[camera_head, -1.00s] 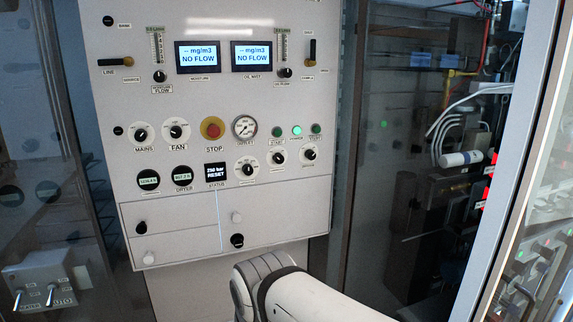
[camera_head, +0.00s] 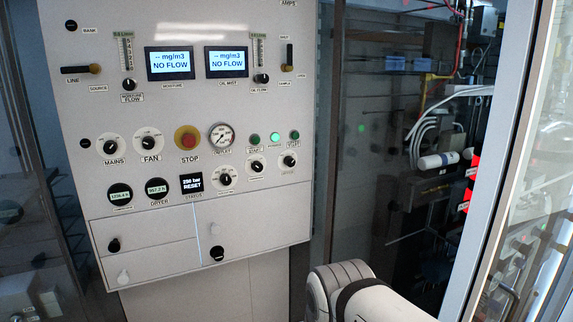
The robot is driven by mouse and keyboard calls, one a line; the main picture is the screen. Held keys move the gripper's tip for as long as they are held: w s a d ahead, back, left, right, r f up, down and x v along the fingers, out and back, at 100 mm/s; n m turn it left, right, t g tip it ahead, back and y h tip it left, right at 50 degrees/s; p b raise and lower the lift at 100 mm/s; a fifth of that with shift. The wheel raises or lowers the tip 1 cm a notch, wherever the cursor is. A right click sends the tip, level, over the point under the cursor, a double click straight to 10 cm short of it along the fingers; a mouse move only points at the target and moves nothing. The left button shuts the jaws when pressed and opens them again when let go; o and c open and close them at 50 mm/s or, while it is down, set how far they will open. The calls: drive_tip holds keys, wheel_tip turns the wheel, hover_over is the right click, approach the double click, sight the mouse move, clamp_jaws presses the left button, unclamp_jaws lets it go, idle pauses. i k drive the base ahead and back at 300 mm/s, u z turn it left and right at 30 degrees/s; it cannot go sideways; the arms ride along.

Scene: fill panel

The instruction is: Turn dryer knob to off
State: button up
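A light grey control panel (camera_head: 130,210) fills the left and middle of the view. The label DRYER stands under a round black hour display (camera_head: 157,186), not under a knob. Three white-ringed knobs sit to its right: a larger one (camera_head: 224,179), a middle one (camera_head: 256,167) and a right one (camera_head: 288,165). Their labels are too small to read, so I cannot tell which is the dryer knob. My arm (camera_head: 345,290) shows at the bottom, right of the panel and apart from it in the picture. My gripper is not in view.
The mains knob (camera_head: 110,146), fan knob (camera_head: 148,142) and red stop button (camera_head: 188,140) sit above. Small black knobs (camera_head: 113,245) sit on the lower doors. A framed glass door (camera_head: 500,170) stands at the right. Pipes and cables (camera_head: 440,130) show behind.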

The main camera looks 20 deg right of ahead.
sight(289, 161)
drive_tip(key=u, duration=0.05)
drive_tip(key=i, duration=1)
drive_tip(key=z, duration=0.05)
